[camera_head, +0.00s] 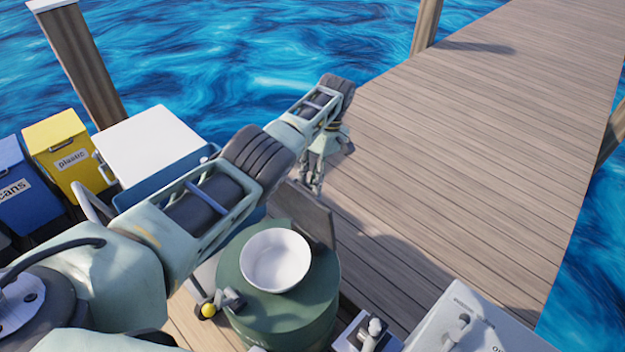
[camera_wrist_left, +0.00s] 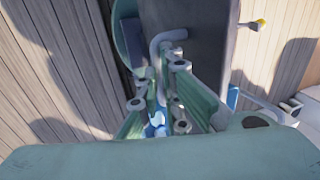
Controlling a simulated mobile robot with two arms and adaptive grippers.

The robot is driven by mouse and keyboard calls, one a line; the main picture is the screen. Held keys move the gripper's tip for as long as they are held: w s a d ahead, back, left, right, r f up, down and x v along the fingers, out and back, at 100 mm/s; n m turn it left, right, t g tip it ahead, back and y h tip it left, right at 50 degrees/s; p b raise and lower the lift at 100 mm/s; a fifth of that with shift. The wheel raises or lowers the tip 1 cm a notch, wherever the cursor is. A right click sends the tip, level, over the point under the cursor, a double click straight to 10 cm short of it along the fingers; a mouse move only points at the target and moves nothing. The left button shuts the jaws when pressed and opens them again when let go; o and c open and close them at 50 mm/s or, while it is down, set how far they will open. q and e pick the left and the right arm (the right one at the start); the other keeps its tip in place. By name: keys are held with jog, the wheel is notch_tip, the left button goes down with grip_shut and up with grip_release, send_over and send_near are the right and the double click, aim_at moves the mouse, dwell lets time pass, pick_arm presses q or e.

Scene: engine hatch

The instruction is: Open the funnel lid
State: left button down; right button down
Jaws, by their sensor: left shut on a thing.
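A white round funnel bowl (camera_head: 276,261) sits open on top of a green drum (camera_head: 300,312). A dark grey flat lid (camera_head: 318,213) stands steeply tilted behind the bowl, on its far side. The lid fills the upper middle of the left wrist view (camera_wrist_left: 212,50), with a bent grey handle (camera_wrist_left: 160,42) at its side. My left gripper (camera_head: 311,185) is beyond the lid in the head view. In the left wrist view my left gripper's fingers (camera_wrist_left: 160,78) are closed around the handle. The exact contact is partly hidden by the fingers. My right gripper is not in view.
A small fixture with a yellow knob (camera_head: 208,310) is at the drum's near left side. A white-topped bin (camera_head: 150,145) and a yellow plastic bin (camera_head: 62,150) stand at left. A grey box (camera_head: 470,325) is at lower right. The wooden dock (camera_head: 480,150) beyond is clear.

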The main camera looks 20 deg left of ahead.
pick_arm(q)
jog(key=shift+s+d+f, duration=0.1)
jog(key=shift+s+f, duration=0.2)
jog(key=shift+f, duration=0.25)
jog(key=shift+s+d+f, duration=0.1)
jog(key=shift+s+f, duration=0.2)
jog(key=shift+f, duration=0.25)
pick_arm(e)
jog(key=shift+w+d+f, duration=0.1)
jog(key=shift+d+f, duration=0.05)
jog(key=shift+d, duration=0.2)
pick_arm(q)
jog(key=c, duration=2)
grip_release()
jog(key=shift+c, duration=0.2)
jog(key=shift+o, duration=0.9)
jog(key=shift+w+a+f, duration=0.1)
jog(key=shift+w, duration=0.05)
jog(key=shift+w+a+f+g, duration=0.15)
jog(key=shift+w+g, duration=0.1)
jog(key=shift+g, duration=0.05)
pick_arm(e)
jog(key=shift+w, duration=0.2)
pick_arm(q)
jog(key=shift+r, duration=0.2)
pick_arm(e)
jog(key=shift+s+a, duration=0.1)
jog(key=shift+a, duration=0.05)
